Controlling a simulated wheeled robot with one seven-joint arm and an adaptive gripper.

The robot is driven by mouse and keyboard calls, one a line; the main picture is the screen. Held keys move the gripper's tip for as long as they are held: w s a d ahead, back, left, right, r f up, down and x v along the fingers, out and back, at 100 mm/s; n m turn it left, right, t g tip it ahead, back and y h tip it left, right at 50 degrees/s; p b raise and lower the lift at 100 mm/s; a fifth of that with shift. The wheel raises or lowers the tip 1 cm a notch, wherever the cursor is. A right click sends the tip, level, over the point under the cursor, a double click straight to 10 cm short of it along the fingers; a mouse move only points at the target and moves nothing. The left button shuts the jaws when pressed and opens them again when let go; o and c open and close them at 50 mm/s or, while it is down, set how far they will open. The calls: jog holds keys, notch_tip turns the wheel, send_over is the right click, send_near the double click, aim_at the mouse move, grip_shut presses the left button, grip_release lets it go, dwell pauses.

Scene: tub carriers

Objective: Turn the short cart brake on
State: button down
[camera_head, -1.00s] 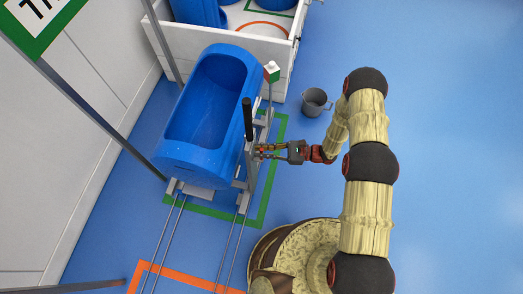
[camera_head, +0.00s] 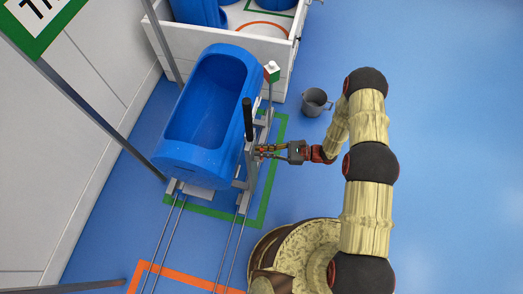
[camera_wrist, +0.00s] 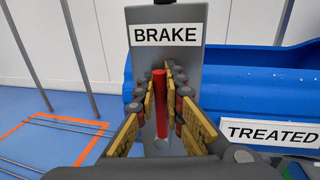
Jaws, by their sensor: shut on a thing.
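The cart (camera_head: 240,184) stands on rails and carries a blue tub (camera_head: 228,68). At its right side is a grey post with a black top (camera_head: 248,118). In the wrist view, a grey plate (camera_wrist: 190,60) carries a BRAKE label (camera_wrist: 165,35). A red brake lever (camera_wrist: 159,105) stands roughly upright in front of this plate. My gripper (camera_head: 262,152) reaches the cart's side from the right. In the wrist view, my gripper (camera_wrist: 160,92) has its fingers on either side of the lever, shut on it. The lever's lower end shows between the fingers.
A TREATED sign (camera_wrist: 272,133) is on the blue tub side. A grey bucket (camera_head: 315,102) stands on the floor behind my arm. A white-walled enclosure (camera_head: 232,41) is at the back. Open blue floor (camera_head: 455,150) lies to the right. An orange floor outline (camera_head: 190,280) is at the front.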

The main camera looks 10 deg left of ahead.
jog(key=shift+s, duration=0.1)
jog(key=s+n, duration=0.2)
jog(key=n, duration=0.1)
jog(key=shift+s+a+f, duration=0.1)
jog(key=shift+s+f, duration=0.05)
jog(key=shift+s, duration=0.05)
jog(key=s+f+n+t+h+b, duration=0.2)
jog(key=s+f+n, duration=0.4)
jog(key=n, duration=0.3)
jog(key=shift+a+b, duration=0.2)
jog(key=shift+b, duration=0.35)
jog(key=shift+s+n, duration=0.1)
jog(key=shift+n, duration=0.2)
jog(key=c, duration=2.2)
grip_release()
jog(key=shift+o, duration=0.2)
jog(key=shift+d, duration=0.1)
